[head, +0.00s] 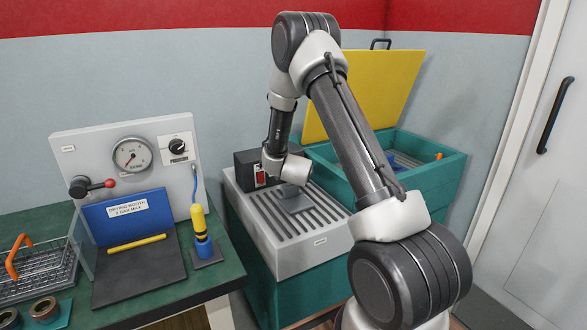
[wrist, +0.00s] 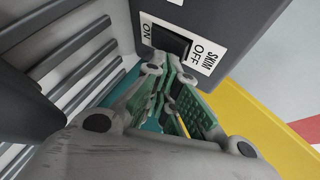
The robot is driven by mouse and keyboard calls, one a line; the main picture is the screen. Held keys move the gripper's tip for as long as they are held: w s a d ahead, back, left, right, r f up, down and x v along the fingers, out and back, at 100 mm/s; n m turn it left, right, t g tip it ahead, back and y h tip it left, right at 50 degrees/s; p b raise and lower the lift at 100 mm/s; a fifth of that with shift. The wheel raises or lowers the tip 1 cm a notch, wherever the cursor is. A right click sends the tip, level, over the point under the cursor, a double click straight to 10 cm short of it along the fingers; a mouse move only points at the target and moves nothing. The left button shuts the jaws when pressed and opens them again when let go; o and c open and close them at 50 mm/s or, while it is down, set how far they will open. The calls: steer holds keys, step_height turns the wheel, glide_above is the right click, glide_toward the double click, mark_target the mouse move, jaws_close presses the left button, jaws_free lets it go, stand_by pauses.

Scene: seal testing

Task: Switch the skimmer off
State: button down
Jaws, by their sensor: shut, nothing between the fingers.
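The skimmer is a dark box (head: 243,160) at the back of the grey slatted tank top in the head view. Its face carries a white plate (head: 260,169) with a red patch. In the wrist view the dark rocker switch (wrist: 166,41) sits on the white plate, with ON at its left end and SKIM OFF at its right. My gripper (wrist: 168,70) is shut and empty, its fingertips right at the lower edge of the rocker. I cannot tell whether they touch it or which way it is tipped. In the head view my wrist hides the fingers.
The slatted grey top (head: 275,228) lies below my wrist. A teal tank (head: 440,185) with a raised yellow lid (head: 375,90) stands to the right. At left, a green bench (head: 200,285) holds a gauge panel (head: 98,150), a blue-yellow tool and a wire basket (head: 45,270).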

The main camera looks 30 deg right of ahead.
steer(key=shift+w, duration=0.2)
steer(key=shift+s, duration=0.1)
stand_by(0.4)
steer(key=shift+s+f, duration=0.1)
steer(key=shift+s, duration=0.5)
steer(key=shift+s+d+f, duration=0.1)
steer(key=shift+s+f, duration=0.05)
steer(key=shift+s, duration=1.1)
steer(key=shift+s+f, duration=0.15)
steer(key=shift+s, duration=1.1)
steer(key=shift+r, duration=0.15)
